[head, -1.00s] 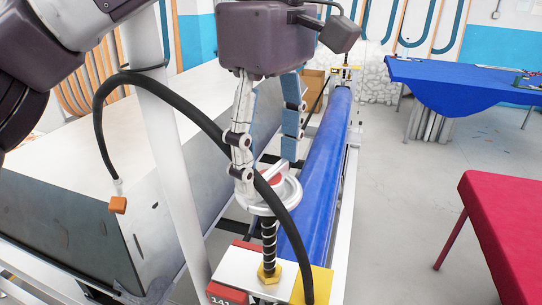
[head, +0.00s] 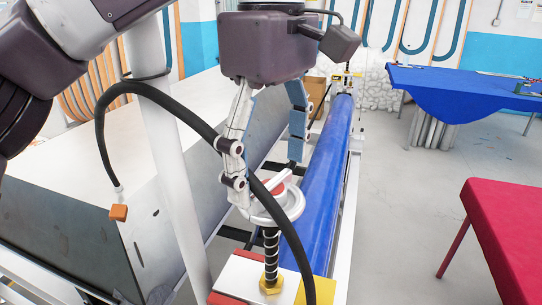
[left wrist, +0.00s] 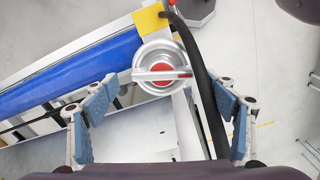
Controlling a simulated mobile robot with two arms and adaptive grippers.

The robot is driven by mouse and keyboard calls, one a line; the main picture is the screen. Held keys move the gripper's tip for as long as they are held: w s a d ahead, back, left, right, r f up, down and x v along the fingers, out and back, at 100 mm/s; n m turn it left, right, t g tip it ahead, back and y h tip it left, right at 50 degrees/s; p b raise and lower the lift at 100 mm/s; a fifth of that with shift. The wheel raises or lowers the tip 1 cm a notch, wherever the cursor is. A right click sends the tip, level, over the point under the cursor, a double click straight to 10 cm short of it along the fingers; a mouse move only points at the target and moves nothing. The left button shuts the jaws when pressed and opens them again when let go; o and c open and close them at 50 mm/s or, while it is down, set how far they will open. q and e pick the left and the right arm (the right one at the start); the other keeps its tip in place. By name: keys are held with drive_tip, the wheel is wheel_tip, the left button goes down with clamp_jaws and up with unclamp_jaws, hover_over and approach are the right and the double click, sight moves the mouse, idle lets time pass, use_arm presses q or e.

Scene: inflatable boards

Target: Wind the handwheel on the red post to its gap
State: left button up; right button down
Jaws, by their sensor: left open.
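The handwheel (head: 291,207) is a pale metal ring with a crossbar and red parts, on top of a black threaded screw (head: 271,246). The screw stands in a gold nut (head: 271,281) on a white block with red and yellow pieces. In the left wrist view the handwheel (left wrist: 145,58) shows from above, with its crossbar lying nearly level. My left gripper (head: 268,178) is open over the handwheel, its fingers spread wide. In the left wrist view its fingertips (left wrist: 165,92) stand apart on either side, clear of the rim. My right gripper is not in view.
A black hose (head: 205,128) with an orange end (head: 118,212) arches past the wheel and partly hides it. A long blue roll (head: 327,180) runs back from the post. A red table (head: 510,230) and a blue-covered table (head: 455,88) stand right, with open floor between.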

use_arm(q)
wheel_tip(320, 180, up, 12)
idle(1.0)
idle(0.4)
